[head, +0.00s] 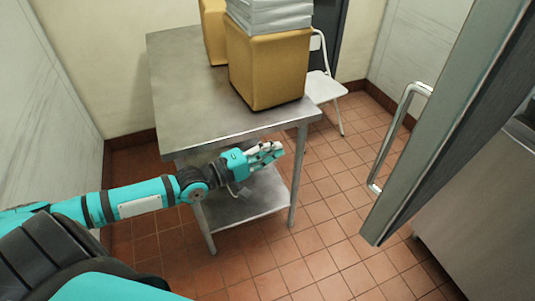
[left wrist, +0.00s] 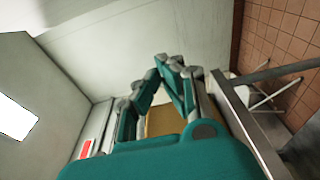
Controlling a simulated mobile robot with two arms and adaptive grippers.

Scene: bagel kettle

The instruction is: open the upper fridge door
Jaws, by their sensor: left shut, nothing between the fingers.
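The upper fridge door (head: 436,130) is the tall grey panel at the right of the head view. It stands swung out from the steel fridge body (head: 478,205), with its dark inner side facing right. Its long bar handle (head: 396,135) is on the side facing left. My left gripper (head: 270,152) is well to the left of the handle, apart from it, by the front edge of the steel table. It is shut and empty; its fingers also show in the left wrist view (left wrist: 172,68). My right gripper is not in view.
A steel table (head: 185,75) with a lower shelf (head: 240,208) stands in the middle, close to my left arm. Yellow boxes (head: 265,70) stand on it. A white folding chair (head: 325,88) is behind. Tiled floor (head: 330,215) between table and door is clear.

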